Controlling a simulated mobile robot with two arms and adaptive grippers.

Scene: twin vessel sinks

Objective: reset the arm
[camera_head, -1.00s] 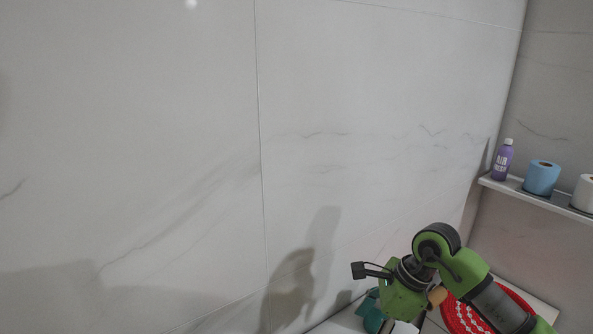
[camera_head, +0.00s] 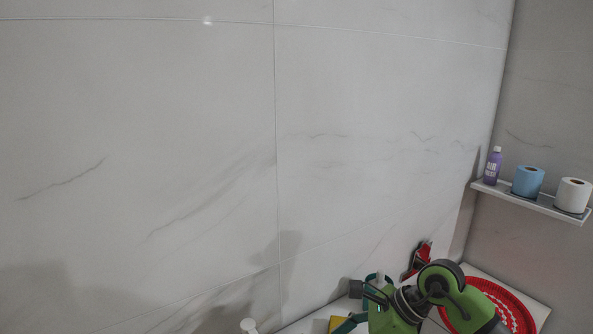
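My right arm (camera_head: 440,290), green and black, comes in at the lower right of the head view, over a pale counter. Its gripper end points down and left, and the fingertips are cut off or hidden at the bottom edge, so their opening cannot be made out. My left arm and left gripper are not in the picture.
A red basket (camera_head: 516,306) sits behind my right arm. A red item (camera_head: 424,256) stands by the wall. A wall shelf (camera_head: 540,203) holds a purple bottle (camera_head: 493,167), a blue roll (camera_head: 527,182) and a white roll (camera_head: 573,195). Marble wall fills the left.

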